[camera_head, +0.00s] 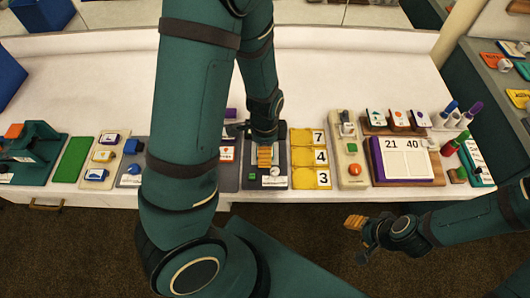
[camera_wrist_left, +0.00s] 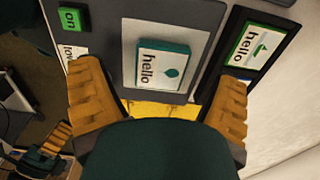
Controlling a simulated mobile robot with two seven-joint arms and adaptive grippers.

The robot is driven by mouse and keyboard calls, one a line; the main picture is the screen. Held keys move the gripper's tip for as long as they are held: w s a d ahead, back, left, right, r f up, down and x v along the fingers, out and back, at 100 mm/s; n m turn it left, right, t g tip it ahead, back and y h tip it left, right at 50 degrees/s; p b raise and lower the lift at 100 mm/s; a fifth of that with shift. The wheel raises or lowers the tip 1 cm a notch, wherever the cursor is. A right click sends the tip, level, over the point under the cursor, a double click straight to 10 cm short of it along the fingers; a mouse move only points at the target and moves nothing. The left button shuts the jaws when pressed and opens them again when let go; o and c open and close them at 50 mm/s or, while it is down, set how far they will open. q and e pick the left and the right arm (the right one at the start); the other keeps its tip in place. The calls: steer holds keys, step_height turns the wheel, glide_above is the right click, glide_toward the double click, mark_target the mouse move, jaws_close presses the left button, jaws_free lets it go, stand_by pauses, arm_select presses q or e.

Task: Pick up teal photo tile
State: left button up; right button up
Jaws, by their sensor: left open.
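The teal photo tile (camera_wrist_left: 163,62) has a white face with "hello" and a leaf. It lies on a pale pad on a grey board in the left wrist view. My left gripper (camera_wrist_left: 162,84) is open, its orange fingers on either side of the tile's near end, with nothing held. In the head view my left gripper (camera_head: 264,156) is over the grey board (camera_head: 281,170) and hides the tile. My right gripper (camera_head: 355,222) hangs over the floor in front of the table; its finger opening is unclear.
A second framed "hello" leaf card (camera_wrist_left: 257,45) stands beside the board. A green "on" block (camera_wrist_left: 72,19) lies near the left finger. Yellow number cards (camera_head: 302,158) and a 21/40 board (camera_head: 405,160) are to the right. The rear white tabletop (camera_head: 360,80) is clear.

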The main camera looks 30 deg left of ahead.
arm_select(q)
steer(key=shift+f, duration=0.8)
steer(key=shift+r, duration=0.1)
steer(key=c, duration=1.2)
